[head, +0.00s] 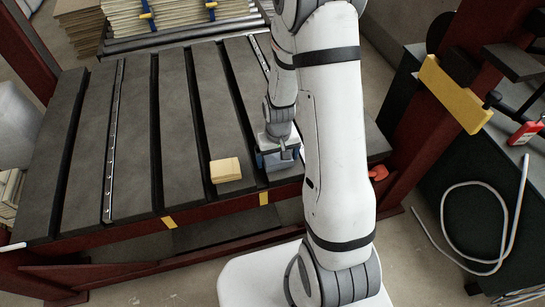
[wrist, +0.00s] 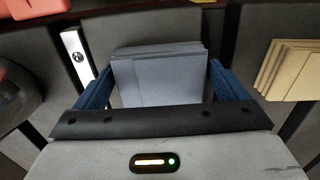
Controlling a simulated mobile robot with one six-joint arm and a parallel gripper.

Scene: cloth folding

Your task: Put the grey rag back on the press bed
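The grey rag (wrist: 160,78) is a folded blue-grey stack of several layers, between the two blue fingers of my gripper (wrist: 160,80) in the wrist view. Narrow gaps show between the rag's sides and the fingers, so the gripper looks open around it. In the head view my gripper (head: 278,160) is low at the near edge of the dark slatted press bed (head: 185,100), right of the yellow rag. There the rag is mostly hidden by the gripper. It appears to be at bed level, but I cannot tell whether it touches the bed.
A folded yellow rag (head: 226,170) lies on the bed, left of my gripper; it also shows in the wrist view (wrist: 290,68). A red knob (head: 378,173) is at the right front of the press. Slots divide the bed. The bed's left part is clear.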

